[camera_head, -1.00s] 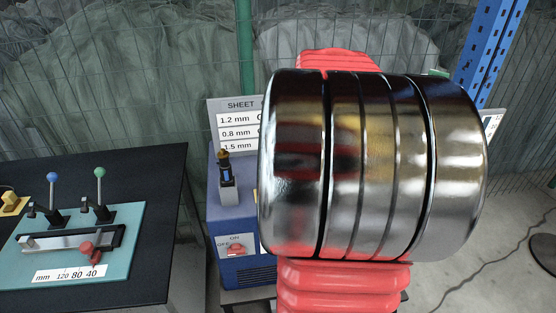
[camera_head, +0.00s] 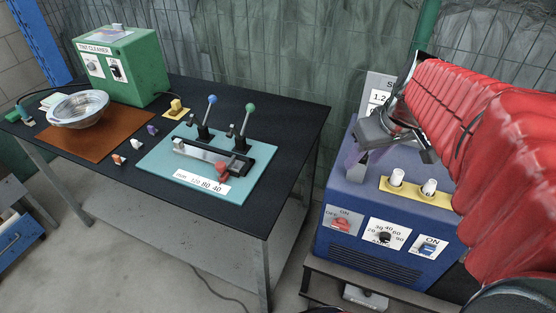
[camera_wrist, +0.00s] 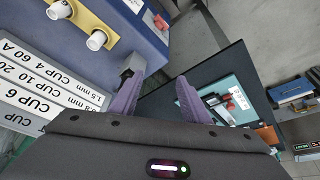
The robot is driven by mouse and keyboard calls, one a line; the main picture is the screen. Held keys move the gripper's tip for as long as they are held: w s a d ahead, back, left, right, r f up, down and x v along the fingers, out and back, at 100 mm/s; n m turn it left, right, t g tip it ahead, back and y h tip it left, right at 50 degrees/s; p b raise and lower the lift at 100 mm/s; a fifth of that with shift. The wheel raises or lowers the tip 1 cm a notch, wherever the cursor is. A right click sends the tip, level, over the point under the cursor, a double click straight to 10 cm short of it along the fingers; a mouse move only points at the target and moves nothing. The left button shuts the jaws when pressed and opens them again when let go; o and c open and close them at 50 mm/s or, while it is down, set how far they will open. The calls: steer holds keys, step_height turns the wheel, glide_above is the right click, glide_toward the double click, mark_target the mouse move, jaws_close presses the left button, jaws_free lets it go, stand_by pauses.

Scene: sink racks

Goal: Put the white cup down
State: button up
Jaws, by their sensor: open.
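Two white cups stand upright in a yellow strip (camera_head: 443,199) on top of the blue machine: a left white cup (camera_head: 397,177) and a right white cup (camera_head: 429,187). Both also show in the wrist view, as one white cup (camera_wrist: 59,10) and another white cup (camera_wrist: 97,40). I cannot tell which one the task means. My gripper (camera_wrist: 158,98) has its purple fingers apart, with no cup between them. In the head view it is over the left part of the blue machine, left of the cups, beside a small grey post (camera_head: 357,171).
The blue machine (camera_head: 345,255) has switches and a dial on its front. A sheet-thickness sign (camera_wrist: 45,85) stands behind it. The black table (camera_head: 285,125) to the left holds a teal lever plate (camera_head: 160,165), a metal bowl (camera_head: 78,108) and a green tint cleaner (camera_head: 125,65).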

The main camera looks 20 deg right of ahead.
steer(key=s+a, duration=0.4)
steer(key=a, duration=0.5)
steer(key=s+a+f+t, duration=0.1)
steer(key=s+a, duration=0.3)
steer(key=a, duration=0.5)
steer(key=shift+a, duration=0.25)
